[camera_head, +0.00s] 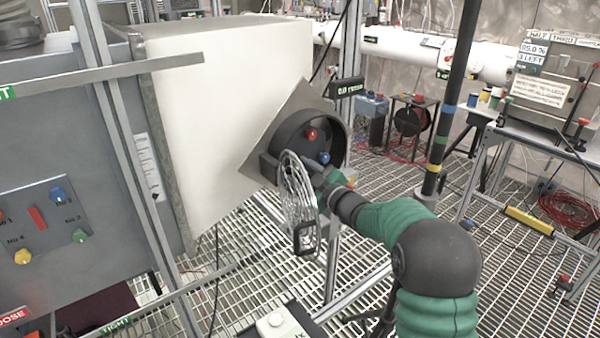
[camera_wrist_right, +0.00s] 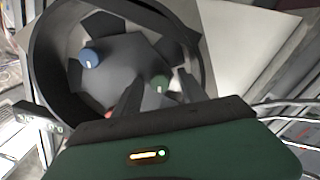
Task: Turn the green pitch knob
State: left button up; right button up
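A round black housing (camera_head: 300,125) on a tilted grey plate holds a red knob (camera_head: 311,134) and a blue knob (camera_head: 324,158). In the right wrist view, a green knob (camera_wrist_right: 160,82) sits inside this housing, right of the blue knob (camera_wrist_right: 90,57). The red knob (camera_wrist_right: 109,113) is mostly hidden there. My right gripper (camera_wrist_right: 160,85) is open at the housing, its dark fingers to either side of the green knob. I cannot tell whether they touch it. In the head view the right gripper (camera_head: 322,180) hides the green knob. My left gripper is not in view.
A silver wire coil (camera_head: 297,200) hangs just in front of the housing, beside my right gripper. A small sign (camera_head: 347,87) reads "0.0 turns". A left panel (camera_head: 45,260) has several coloured knobs. A black post (camera_head: 450,100) stands behind my right arm.

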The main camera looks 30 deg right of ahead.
jog(key=s+d+p, duration=0.1)
jog(key=s, duration=1.1)
jog(key=shift+f, duration=0.15)
